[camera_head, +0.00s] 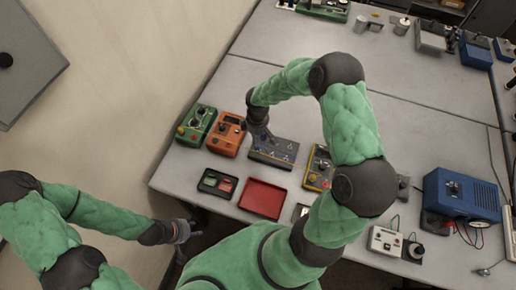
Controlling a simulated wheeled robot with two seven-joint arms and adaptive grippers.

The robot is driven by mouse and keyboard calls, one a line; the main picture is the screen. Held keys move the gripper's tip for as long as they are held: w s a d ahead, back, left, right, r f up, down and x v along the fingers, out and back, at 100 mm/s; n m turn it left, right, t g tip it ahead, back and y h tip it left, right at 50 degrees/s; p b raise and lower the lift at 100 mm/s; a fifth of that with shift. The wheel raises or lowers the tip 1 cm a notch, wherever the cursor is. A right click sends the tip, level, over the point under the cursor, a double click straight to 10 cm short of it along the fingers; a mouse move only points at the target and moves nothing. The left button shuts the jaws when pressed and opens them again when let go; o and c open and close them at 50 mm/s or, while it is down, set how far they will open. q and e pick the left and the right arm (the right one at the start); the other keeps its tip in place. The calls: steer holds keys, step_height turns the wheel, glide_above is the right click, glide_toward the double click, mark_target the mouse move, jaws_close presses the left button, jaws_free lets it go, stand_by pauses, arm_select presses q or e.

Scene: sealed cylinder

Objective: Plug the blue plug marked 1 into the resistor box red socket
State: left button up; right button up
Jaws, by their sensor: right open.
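My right gripper (264,138) points down at a dark panel (257,157) with several small bluish and pale parts on it. It is open; whether it touches any part cannot be told. The blue plug marked 1 cannot be picked out at this size. Several instrument boxes stand nearby: a green box (196,124), an orange box (226,137) and a dark yellow-edged box (319,168). I cannot tell which is the resistor box, and no red socket is clear. My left gripper (190,232) is low at the left, off the table's near edge; its jaws are unclear.
A red tray (262,199) and a black tray (217,183) with red and green contents lie near the front edge. A blue unit (461,195) with wires and a white box (385,241) stand at the right.

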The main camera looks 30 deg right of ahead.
mark_target(258, 146)
step_height(258, 146, down, 7)
steer(key=b, duration=0.5)
steer(key=shift+f, duration=0.1)
steer(key=shift+f+b, duration=0.55)
steer(key=shift+f, duration=0.05)
stand_by(0.6)
steer(key=shift+r, duration=0.1)
steer(key=shift+c, duration=0.3)
jaws_close()
steer(key=shift+r, duration=0.15)
steer(key=shift+r+p, duration=1.75)
steer(key=shift+r, duration=1.1)
